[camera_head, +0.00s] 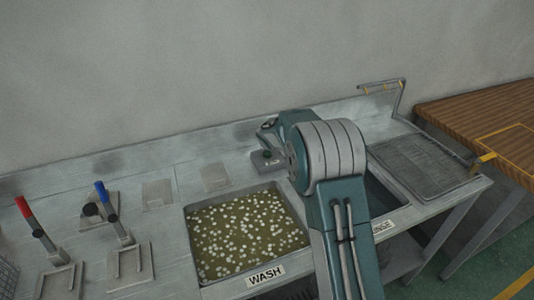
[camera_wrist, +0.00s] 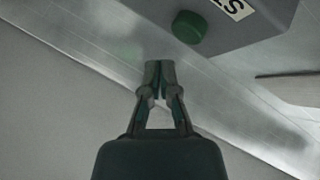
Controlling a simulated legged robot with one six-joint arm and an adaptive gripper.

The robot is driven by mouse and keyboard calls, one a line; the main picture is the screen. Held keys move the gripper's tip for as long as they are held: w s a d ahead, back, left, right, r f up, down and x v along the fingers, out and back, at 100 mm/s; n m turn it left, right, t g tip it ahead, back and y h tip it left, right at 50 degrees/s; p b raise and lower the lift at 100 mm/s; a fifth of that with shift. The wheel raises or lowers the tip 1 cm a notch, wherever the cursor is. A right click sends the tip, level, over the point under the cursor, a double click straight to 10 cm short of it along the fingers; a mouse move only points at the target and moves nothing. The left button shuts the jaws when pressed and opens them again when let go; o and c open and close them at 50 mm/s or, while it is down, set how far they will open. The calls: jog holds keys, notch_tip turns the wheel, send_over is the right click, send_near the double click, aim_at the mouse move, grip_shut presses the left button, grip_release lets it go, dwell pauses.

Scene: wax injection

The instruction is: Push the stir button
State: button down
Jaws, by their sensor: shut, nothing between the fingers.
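The stir button is a round green button (camera_wrist: 189,27) on a grey box (camera_wrist: 240,35) with a partly cut-off white label, near the top of the wrist view. In the head view the small dark box (camera_head: 269,162) sits behind the wash basin, partly covered by my arm. My gripper (camera_wrist: 160,68) is shut and empty. In the wrist view its fingertips appear just below and left of the green button, with a small gap in the picture. The exact depth between them is hard to tell.
The wash basin (camera_head: 190,222) holds murky liquid with many pale bits. Red (camera_head: 24,208) and blue-handled (camera_head: 101,190) levers stand at left. A mesh drain tray (camera_head: 420,165) with a raised bar is at right, beside a wooden table (camera_head: 480,110). A wall runs behind.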

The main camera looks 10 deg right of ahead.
aim_at(268, 154)
jog(key=shift+r, duration=1.95)
jog(key=s+d+r+m+g, duration=0.1)
jog(key=s+r+m, duration=0.1)
jog(key=s+r, duration=0.7)
jog(key=s+r+m+g, duration=0.15)
jog(key=s+r, duration=0.35)
jog(key=s, duration=0.8)
jog(key=s+a+f+m+g+y, duration=0.1)
jog(key=s+m, duration=0.3)
jog(key=s, duration=2.2)
jog(key=shift+s+a+f, duration=0.15)
jog(key=shift+s+f, duration=0.15)
jog(key=shift+f, duration=0.25)
jog(key=shift+a, duration=0.1)
